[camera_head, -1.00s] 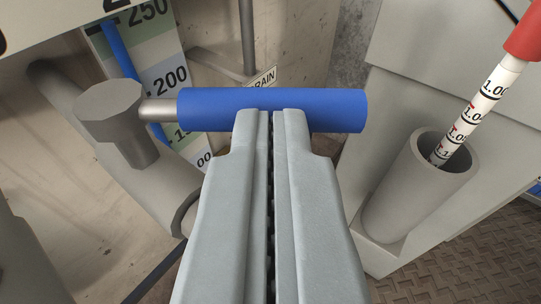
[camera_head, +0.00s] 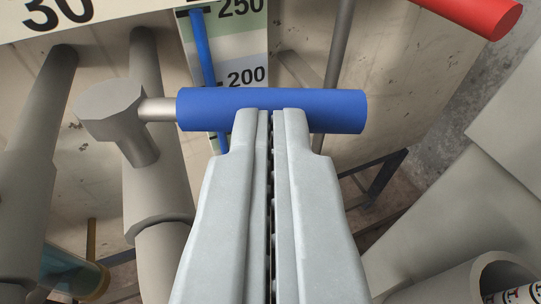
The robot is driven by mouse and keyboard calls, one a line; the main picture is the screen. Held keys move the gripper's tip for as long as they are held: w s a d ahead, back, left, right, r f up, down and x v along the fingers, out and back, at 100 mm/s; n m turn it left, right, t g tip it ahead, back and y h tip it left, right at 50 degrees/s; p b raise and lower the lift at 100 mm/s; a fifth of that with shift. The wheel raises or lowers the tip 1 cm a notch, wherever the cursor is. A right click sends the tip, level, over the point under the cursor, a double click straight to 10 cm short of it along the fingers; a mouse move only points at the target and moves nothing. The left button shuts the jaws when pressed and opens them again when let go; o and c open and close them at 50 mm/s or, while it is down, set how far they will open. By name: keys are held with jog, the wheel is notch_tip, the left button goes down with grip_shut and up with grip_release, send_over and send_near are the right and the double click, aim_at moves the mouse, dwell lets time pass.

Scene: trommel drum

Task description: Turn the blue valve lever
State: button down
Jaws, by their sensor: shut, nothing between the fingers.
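The blue valve lever (camera_head: 300,111) lies level across the middle of the camera view, a thick blue cylinder on a short metal rod. The rod joins a grey valve hub (camera_head: 110,108) at left, set on a grey pipe (camera_head: 158,195). My gripper (camera_head: 270,115) points at the middle of the lever with its two grey fingers together and nothing between them. The fingertips overlap the lever's lower edge in the picture and appear to be against it.
A level scale (camera_head: 245,48) with a blue column stands behind the lever. A red cylinder (camera_head: 475,15) is at top right. An open grey tube (camera_head: 480,280) is at bottom right. Another pipe (camera_head: 35,150) runs along the left.

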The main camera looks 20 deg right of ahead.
aim_at(304, 101)
jog(key=shift+w+d, duration=1.05)
jog(key=shift+w, duration=0.05)
jog(key=shift+w+r, duration=0.1)
jog(key=shift+w, duration=0.05)
dwell(0.3)
